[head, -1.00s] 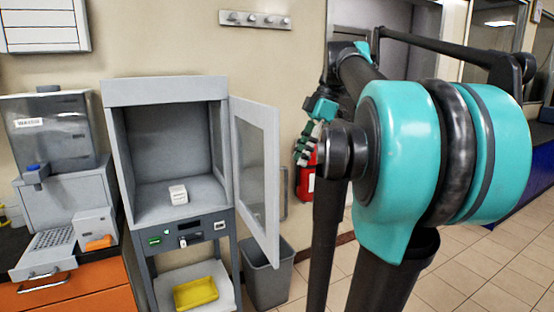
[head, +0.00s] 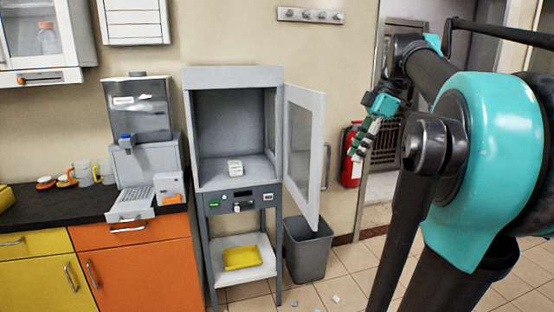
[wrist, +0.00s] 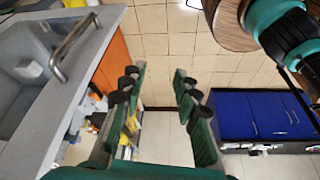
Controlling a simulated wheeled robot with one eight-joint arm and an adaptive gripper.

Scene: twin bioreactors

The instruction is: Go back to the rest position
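My gripper (wrist: 158,85) shows in the wrist view with its two green fingers apart and only floor tiles between them, so it is open and empty. In the head view my gripper (head: 371,135) hangs at the end of my raised arm, right of the open grey cabinet (head: 188,130) and apart from it. The cabinet door (head: 304,150) stands swung open to the right. A small white block (head: 235,167) sits on the cabinet floor. My arm fills the right side of the head view.
A grey bin (head: 308,252) stands below the door. A red extinguisher (head: 352,172) hangs behind my gripper. A yellow tray (head: 242,257) lies on the lower shelf. Orange drawers (head: 140,265) and a dark counter are left. White scraps lie on the floor. The wrist view shows a sink (wrist: 30,70) and blue cabinet (wrist: 262,115).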

